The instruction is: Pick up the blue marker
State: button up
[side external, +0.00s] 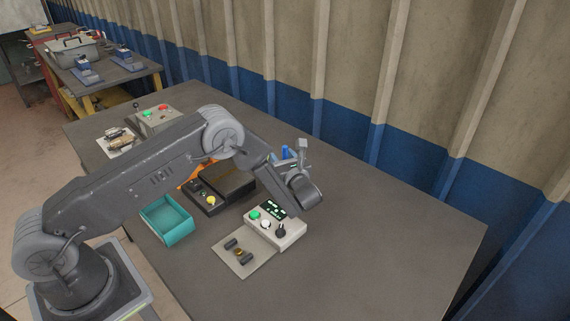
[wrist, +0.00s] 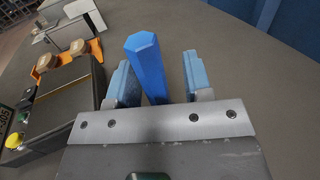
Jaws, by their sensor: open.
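The blue marker (wrist: 147,65) is a blue hexagonal stick. In the wrist view it stands up between the two blue-grey fingers of my gripper (wrist: 160,77), with gaps visible on both sides, the wider one on the right. My gripper is open. In the side view a small bit of blue, the marker (side external: 285,152), shows at my gripper (side external: 290,157) beyond the wrist. The marker's lower end is hidden behind the gripper plate in the wrist view.
A black box with a yellow knob (side external: 211,201) and a control box with green and white buttons (side external: 281,226) are near the arm. A teal tray (side external: 167,234) sits further left. The table (side external: 400,229) is clear on the right, with a ribbed wall behind.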

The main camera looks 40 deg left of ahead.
grip_shut()
dwell(0.4)
notch_tip(320, 180, up, 17)
dwell(1.2)
